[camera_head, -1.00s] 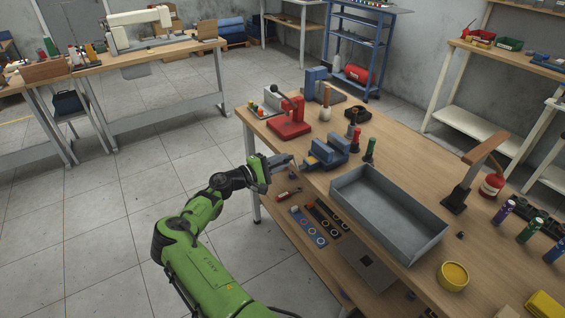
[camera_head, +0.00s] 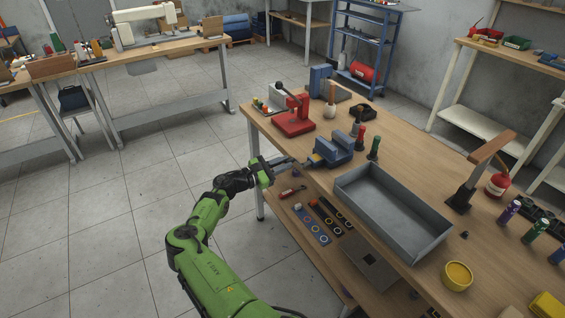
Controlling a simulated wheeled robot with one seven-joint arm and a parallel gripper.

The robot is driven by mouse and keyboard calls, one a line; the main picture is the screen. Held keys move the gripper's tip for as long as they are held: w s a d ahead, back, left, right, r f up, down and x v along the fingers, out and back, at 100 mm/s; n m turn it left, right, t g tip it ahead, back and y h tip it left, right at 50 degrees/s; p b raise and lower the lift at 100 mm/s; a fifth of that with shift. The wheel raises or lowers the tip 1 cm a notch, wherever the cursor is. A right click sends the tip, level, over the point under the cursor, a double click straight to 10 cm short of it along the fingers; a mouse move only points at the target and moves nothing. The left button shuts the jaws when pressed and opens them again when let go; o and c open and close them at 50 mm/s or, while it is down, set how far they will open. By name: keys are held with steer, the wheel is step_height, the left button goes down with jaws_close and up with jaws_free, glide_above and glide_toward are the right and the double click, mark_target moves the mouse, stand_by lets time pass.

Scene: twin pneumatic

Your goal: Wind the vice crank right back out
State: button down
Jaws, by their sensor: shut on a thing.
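The blue vice (camera_head: 335,148) stands at the near edge of the wooden workbench (camera_head: 395,150), left of the grey tray. Its crank side faces my arm, out past the bench edge. My gripper (camera_head: 288,163) is at that side, just left of the vice, with its fingers pointing toward it. It is shut on the vice crank. The crank handle is small here and mostly hidden by the fingers, so its angle cannot be told.
A grey tray (camera_head: 392,212) lies right of the vice. A red press (camera_head: 294,122) stands behind it to the left. Dark and green-handled tools (camera_head: 374,147) stand close behind the vice. A lower shelf with a red tool (camera_head: 291,192) lies beneath my gripper. The floor at left is clear.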

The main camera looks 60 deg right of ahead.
steer(key=shift+f+n, duration=0.35)
steer(key=shift+n, duration=0.55)
steer(key=c, duration=1.1)
jaws_free()
steer(key=shift+w+a, duration=0.1)
steer(key=p+v, duration=0.1)
steer(key=v, duration=1.4)
steer(key=shift+w+a+p, duration=0.1)
steer(key=shift+a+p, duration=0.2)
steer(key=shift+p, duration=0.1)
